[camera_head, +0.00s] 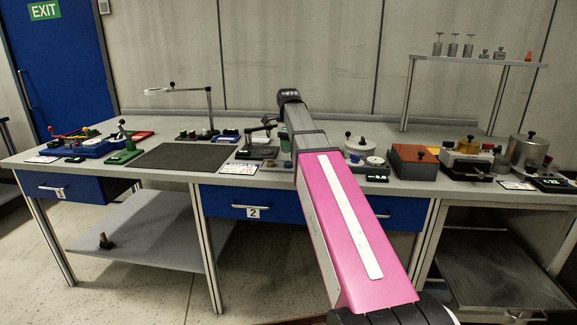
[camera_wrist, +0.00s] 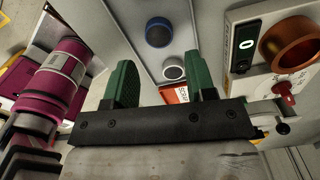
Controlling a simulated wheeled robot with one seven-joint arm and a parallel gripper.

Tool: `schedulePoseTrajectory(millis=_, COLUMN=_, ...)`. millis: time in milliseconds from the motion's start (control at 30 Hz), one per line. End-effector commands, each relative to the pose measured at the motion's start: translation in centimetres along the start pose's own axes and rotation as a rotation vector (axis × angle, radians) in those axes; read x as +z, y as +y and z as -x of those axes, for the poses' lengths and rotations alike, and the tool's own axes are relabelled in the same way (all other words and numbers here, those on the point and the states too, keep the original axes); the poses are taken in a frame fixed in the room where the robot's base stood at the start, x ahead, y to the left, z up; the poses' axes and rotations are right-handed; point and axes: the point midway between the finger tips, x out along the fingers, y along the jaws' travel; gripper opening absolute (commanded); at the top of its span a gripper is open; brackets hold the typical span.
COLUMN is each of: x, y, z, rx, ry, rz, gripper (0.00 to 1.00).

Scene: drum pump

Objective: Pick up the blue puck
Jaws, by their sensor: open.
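The blue puck (camera_wrist: 158,32) shows in the wrist view as a round, dark blue disc on a grey surface, above and beyond the fingertips. My gripper (camera_wrist: 157,75) is open, with one green finger at left and one at right. Nothing is held between them. The puck lies in line with the gap and is apart from both fingers. In the head view my pink arm reaches over the bench, and I cannot make out the gripper or clearly identify the puck there.
A pale round piece (camera_wrist: 173,71) and a red label (camera_wrist: 175,94) show between the fingers. At right are a black display unit (camera_wrist: 245,46), a copper-coloured cylinder (camera_wrist: 290,44) and a red knob (camera_wrist: 285,88). The bench's dark mat (camera_head: 183,157) is clear.

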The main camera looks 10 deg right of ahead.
Motion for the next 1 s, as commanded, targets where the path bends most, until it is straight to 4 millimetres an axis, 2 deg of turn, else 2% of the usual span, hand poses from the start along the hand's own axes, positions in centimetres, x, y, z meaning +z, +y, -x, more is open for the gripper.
schedulePoseTrajectory(millis=333, x=-0.2, y=0.1, z=-2.6, rx=0.001, ry=0.0, rz=0.0, gripper=0.51)
schedulePoseTrajectory(millis=600, x=-0.4, y=0.2, z=-6.0, rx=0.0, ry=0.0, rz=0.001, gripper=0.51)
schedulePoseTrajectory(millis=867, x=-0.4, y=0.1, z=-6.5, rx=-0.001, ry=-0.001, rz=0.001, gripper=0.51)
schedulePoseTrajectory(millis=900, x=-0.4, y=0.1, z=-6.5, rx=-0.001, ry=-0.001, rz=0.001, gripper=0.47)
schedulePoseTrajectory(millis=967, x=-0.4, y=0.1, z=-6.5, rx=-0.001, ry=-0.001, rz=0.001, gripper=0.28)
schedulePoseTrajectory(millis=1000, x=-0.4, y=0.1, z=-6.5, rx=-0.001, ry=0.0, rz=0.001, gripper=0.15)
